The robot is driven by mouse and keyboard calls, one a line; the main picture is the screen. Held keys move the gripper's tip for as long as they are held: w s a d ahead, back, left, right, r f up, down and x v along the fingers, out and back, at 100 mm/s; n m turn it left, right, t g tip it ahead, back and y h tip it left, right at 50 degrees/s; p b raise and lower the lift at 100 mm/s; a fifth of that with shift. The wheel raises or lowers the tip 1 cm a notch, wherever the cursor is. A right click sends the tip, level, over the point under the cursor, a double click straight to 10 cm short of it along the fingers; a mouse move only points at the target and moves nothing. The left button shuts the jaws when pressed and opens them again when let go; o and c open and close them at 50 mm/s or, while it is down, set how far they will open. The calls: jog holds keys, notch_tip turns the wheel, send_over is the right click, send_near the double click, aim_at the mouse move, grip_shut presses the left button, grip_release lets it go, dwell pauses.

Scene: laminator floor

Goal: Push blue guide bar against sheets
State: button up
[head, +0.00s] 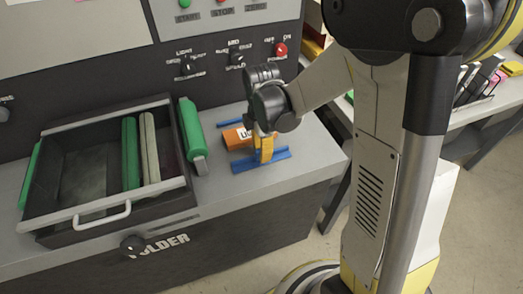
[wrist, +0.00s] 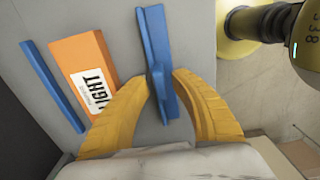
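The blue guide bar (wrist: 152,35) lies on the grey counter to the right of an orange pack of sheets (wrist: 84,62) with a white label, with bare counter between them. In the head view the guide bar (head: 278,159) is in front of the orange sheets (head: 235,137). My gripper (wrist: 165,76) is low over the bar, one yellow finger on each side of its upright tab. The left fingertip is close to the tab; whether both fingers press on it is unclear. In the head view my gripper (head: 263,149) partly hides the bar and sheets.
A second blue bar (wrist: 52,87) lies along the far left side of the sheets. The open black drawer (head: 75,225) and a green roller (head: 192,130) are to the left in the head view. The counter's front edge (head: 300,178) is close to the guide bar.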

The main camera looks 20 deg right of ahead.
grip_shut()
jog(key=w, duration=0.9)
jog(key=shift+w+r, duration=0.1)
jog(key=shift+w, duration=0.25)
grip_release()
jog(key=o, duration=0.4)
jog(key=shift+w, duration=0.2)
jog(key=shift+c, duration=0.2)
jog(key=shift+s, duration=0.1)
